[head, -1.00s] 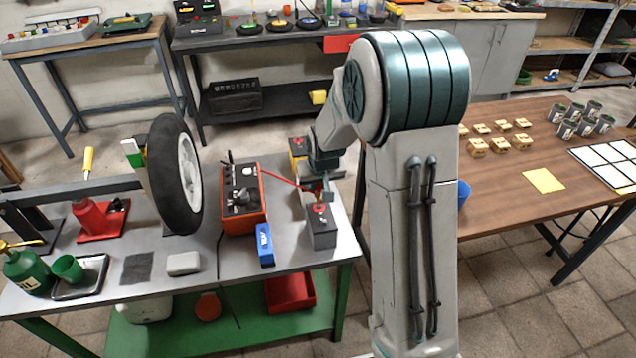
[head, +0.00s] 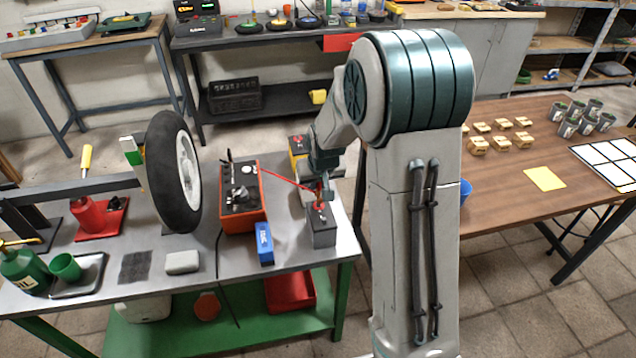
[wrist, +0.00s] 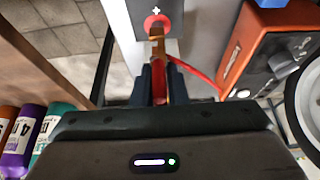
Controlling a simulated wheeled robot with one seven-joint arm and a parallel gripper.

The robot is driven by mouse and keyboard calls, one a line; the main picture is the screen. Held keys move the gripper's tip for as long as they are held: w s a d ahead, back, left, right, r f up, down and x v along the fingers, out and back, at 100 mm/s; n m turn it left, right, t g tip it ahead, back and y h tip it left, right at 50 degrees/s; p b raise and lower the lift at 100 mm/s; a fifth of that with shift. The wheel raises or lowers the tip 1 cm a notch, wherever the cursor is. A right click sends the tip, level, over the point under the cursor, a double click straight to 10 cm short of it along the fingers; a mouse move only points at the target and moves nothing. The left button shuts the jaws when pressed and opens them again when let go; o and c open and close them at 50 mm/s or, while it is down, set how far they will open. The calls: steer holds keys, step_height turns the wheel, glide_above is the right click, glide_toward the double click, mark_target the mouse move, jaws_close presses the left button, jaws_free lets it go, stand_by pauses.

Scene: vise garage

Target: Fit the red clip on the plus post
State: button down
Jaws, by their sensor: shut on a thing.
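The red clip (wrist: 168,84) has a copper-coloured jaw and sits between the fingers of my gripper (wrist: 161,88), which is shut on it. In the head view, my gripper (head: 322,186) is above the dark grey battery (head: 322,233). The plus post is marked by a red disc (wrist: 150,21) and a white plus sign on the battery top. The clip's tip overlaps the near edge of the disc in the wrist view. I cannot tell whether it touches the post. A red cable runs from the clip to the orange charger (head: 241,213).
A blue box (head: 264,244) lies in front of the charger on the grey bench. A tyre (head: 174,172) stands left of the charger. Another battery, yellow and black (head: 299,156), stands behind. The brown table (head: 510,190) is to the right, across a gap.

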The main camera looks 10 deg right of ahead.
steer(key=shift+f, duration=0.15)
stand_by(0.3)
steer(key=shift+f+b, duration=0.65)
steer(key=shift+b, duration=0.1)
steer(key=shift+f+b, duration=0.35)
steer(key=shift+b, duration=0.25)
stand_by(0.4)
steer(key=c, duration=0.8)
jaws_free()
steer(key=shift+r+p, duration=2.5)
steer(key=shift+r, duration=1.55)
